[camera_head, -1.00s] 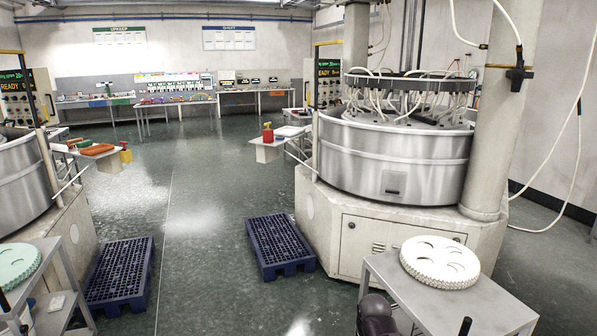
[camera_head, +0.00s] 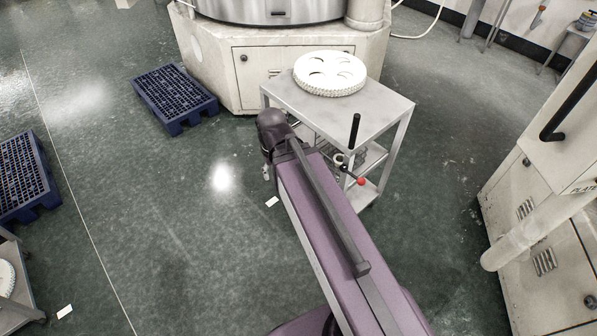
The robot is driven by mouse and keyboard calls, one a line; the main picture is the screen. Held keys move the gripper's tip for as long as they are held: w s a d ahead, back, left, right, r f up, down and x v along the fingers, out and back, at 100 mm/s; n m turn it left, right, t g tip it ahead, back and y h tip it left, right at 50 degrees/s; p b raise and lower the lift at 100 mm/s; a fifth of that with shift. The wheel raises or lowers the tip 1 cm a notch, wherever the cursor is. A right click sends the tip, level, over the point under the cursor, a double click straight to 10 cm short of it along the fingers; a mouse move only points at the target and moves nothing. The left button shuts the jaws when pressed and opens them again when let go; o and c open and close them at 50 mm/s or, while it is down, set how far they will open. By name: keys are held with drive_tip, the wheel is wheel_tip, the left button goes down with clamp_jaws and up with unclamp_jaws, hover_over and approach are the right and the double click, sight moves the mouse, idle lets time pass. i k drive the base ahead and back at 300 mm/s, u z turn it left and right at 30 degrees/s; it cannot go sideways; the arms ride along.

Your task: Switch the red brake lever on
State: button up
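A small red knob (camera_head: 361,181) shows beside the near side of a grey cart (camera_head: 385,108), just right of my purple arm. It appears to sit on the end of a short dark rod, which I take for the brake lever. Which position it is in I cannot tell. My arm covers part of the cart's near side. My arm reaches from the bottom edge to a dark joint left of the cart. My gripper cannot be made out; it is hidden below or behind that joint.
A white toothed plate (camera_head: 329,73) lies on the cart, and an upright black handle (camera_head: 354,131) stands at its near side. A blue pallet (camera_head: 174,97) lies left of the cart, before a large machine (camera_head: 290,57). A pale cabinet (camera_head: 545,180) stands right. Floor between is clear.

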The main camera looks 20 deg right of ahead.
sight(361, 181)
drive_tip(key=u, duration=0.5)
drive_tip(key=k, duration=0.85)
drive_tip(key=z, duration=0.5)
